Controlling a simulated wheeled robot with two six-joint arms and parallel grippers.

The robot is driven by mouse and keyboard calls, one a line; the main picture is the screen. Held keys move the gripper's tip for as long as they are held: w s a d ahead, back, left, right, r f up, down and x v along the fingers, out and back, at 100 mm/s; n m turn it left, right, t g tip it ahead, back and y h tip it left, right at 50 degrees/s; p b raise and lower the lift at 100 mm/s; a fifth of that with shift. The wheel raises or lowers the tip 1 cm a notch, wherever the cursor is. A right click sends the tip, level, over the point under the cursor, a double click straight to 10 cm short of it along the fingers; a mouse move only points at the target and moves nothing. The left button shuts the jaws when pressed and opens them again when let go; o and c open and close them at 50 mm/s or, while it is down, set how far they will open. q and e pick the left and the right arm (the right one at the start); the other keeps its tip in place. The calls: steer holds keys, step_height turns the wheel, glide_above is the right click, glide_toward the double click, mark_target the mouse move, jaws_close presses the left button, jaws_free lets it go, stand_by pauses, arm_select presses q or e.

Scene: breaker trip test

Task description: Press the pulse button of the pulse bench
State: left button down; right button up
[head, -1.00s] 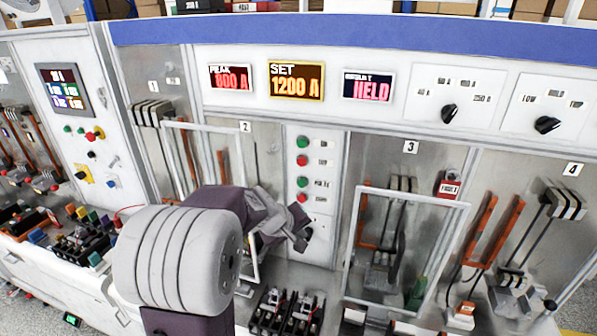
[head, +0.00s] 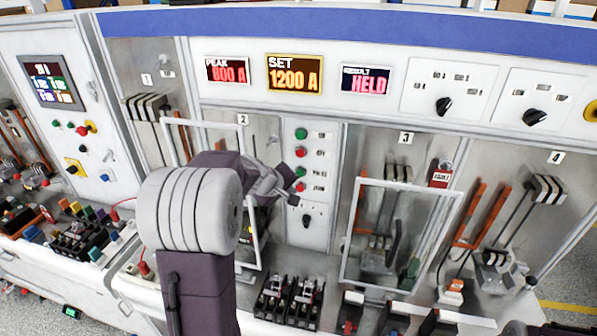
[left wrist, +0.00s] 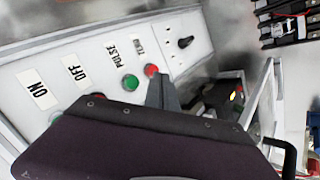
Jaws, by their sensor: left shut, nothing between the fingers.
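The pulse bench's button column (head: 317,205) shows in the head view, with green and red buttons above a black knob. In the left wrist view, a green button (left wrist: 131,82) sits by the PULSE label (left wrist: 117,50). This is the lower green button (head: 300,172) in the head view. A red button (left wrist: 151,70) is beside it. My left gripper (head: 292,200) is shut and empty, its tip just below the lower red button in the head view. In the left wrist view its fingers (left wrist: 163,82) are close to the red button; contact cannot be told. My right gripper is not in view.
A black knob (head: 306,221) is below the buttons. Open-framed clear doors (head: 345,240) stand out on the right. Black breakers (head: 289,298) are on the ledge below. The displays read SET 1200 A (head: 294,75) and HELD (head: 366,80).

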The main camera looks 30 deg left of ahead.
mark_target(300, 173)
arm_select(q)
steer(key=w+p, duration=0.1)
steer(key=w, duration=0.1)
steer(key=w+a+p, duration=0.1)
steer(key=w, duration=0.2)
steer(key=shift+w, duration=0.1)
stand_by(0.3)
stand_by(1.6)
steer(key=shift+w, duration=0.4)
